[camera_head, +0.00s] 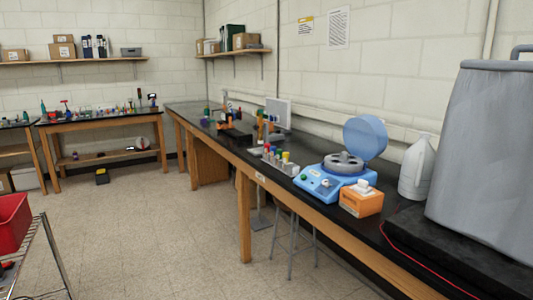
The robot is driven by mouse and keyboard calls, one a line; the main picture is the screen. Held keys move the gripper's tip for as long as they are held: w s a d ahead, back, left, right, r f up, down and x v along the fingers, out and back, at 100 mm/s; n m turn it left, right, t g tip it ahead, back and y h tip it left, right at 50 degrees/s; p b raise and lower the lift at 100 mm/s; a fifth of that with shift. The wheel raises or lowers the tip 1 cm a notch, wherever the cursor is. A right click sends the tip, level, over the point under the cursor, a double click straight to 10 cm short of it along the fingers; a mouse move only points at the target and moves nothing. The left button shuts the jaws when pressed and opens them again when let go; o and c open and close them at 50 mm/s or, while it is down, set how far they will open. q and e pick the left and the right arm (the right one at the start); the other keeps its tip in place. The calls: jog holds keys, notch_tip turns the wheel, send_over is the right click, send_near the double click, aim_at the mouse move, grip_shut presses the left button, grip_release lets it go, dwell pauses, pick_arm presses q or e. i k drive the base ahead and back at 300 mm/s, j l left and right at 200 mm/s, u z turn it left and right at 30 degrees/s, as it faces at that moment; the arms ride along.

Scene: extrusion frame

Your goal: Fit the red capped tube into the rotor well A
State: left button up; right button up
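A blue centrifuge (318,183) stands on the black bench top at the right, with its round lid (366,137) raised. Its grey rotor (343,161) shows inside the open bowl. The wells and any letter marks are too small to tell apart. Just left of the centrifuge is a small rack (291,170) with several capped tubes standing in it. One cap at the rack's left end looks red (267,147), and another is yellow (285,156). Neither of my grippers shows in this view.
A large grey bin (483,150) fills the bench's right end. A red tub (12,220) on a wire cart is at left. The floor (150,230) between is clear.

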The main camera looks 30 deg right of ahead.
aim_at(344, 162)
jog(key=z, duration=1.5)
jog(key=i+j+z, duration=0.15)
jog(key=i+j, duration=1.4)
jog(key=j, duration=0.15)
